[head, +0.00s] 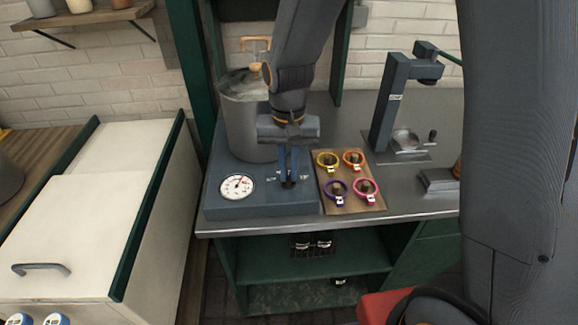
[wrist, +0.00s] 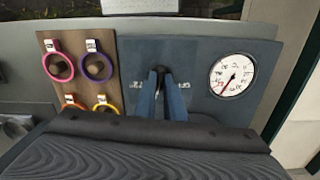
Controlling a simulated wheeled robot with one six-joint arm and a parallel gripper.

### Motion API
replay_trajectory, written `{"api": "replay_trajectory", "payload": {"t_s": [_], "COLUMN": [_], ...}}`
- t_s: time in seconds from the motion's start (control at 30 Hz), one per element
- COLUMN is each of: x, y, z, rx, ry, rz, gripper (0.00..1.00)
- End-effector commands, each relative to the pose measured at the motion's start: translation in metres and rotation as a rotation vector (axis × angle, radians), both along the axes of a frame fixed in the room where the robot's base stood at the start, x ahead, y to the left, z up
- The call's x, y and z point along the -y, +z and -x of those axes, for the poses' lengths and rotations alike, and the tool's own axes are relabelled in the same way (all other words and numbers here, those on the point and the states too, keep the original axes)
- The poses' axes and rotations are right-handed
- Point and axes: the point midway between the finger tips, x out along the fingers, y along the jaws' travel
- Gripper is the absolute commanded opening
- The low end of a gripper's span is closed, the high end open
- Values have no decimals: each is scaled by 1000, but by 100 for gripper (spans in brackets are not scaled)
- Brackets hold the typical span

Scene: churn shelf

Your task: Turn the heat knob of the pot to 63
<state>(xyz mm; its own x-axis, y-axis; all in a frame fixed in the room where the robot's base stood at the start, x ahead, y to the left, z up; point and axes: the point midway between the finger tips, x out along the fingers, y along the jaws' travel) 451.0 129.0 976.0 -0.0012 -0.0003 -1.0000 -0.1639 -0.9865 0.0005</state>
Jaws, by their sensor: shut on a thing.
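The pot (head: 243,122) is a grey metal vessel on a dark blue-grey base unit (head: 262,203). A round white dial (head: 237,187) with a red needle is set in the base's top at left; it also shows in the wrist view (wrist: 232,75). My gripper (head: 289,182) points down at the base, right of the dial, with its blue fingers close together. In the wrist view my gripper (wrist: 160,77) is shut on the dark heat knob, which is mostly hidden between the fingers. Small white marks flank the knob. The dial's numbers are too small to read.
A brown board (head: 349,203) with several coloured rings lies just right of the base. A dark stand (head: 391,105) is farther right on the metal counter. A white chest (head: 75,245) stands to the left. My arm hides part of the pot.

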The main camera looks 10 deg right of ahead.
Motion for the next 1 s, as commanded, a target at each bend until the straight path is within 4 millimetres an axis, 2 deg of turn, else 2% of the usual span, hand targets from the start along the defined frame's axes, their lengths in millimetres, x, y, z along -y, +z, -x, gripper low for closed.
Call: {"api": "replay_trajectory", "payload": {"t_s": [0.4, 1.0], "x": [0, 0], "y": [2, 1], "z": [-2, -2], "rx": [3, 6], "ry": [-222, -263], "rz": [-1, -2], "gripper": [0, 0]}}
